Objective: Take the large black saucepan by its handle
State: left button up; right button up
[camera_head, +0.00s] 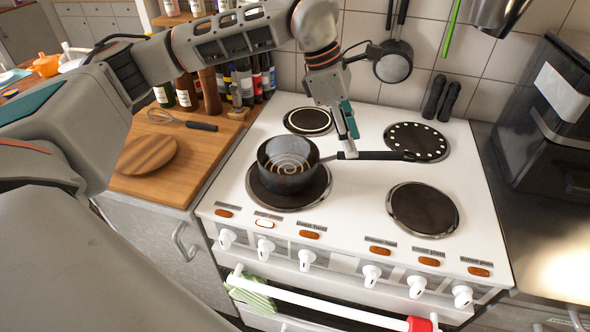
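The large black saucepan (287,181) stands on the front left hotplate of the white cooker, with pale rings showing inside it. Its long black handle (385,155) points right across the cooker top. My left gripper (348,147) comes down from above, with its fingers at the handle close to the pan. One fingertip overlaps the handle in the picture; the other finger is partly hidden. I cannot tell whether they are closed on the handle. My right gripper is not in view.
The front right hotplate (423,209), back left hotplate (309,121) and back right hotplate (417,142) are empty. A wooden worktop (190,150) with a round board, whisk and bottles lies left. A black appliance (548,125) stands right. Utensils hang on the tiled wall.

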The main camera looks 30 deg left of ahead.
aim_at(359, 152)
pick_arm(q)
jog(key=x, duration=0.5)
jog(key=shift+w+d+r+p, duration=0.15)
jog(key=shift+d+p, duration=0.05)
jog(key=shift+p, duration=0.15)
grip_shut()
jog(key=shift+r, duration=0.15)
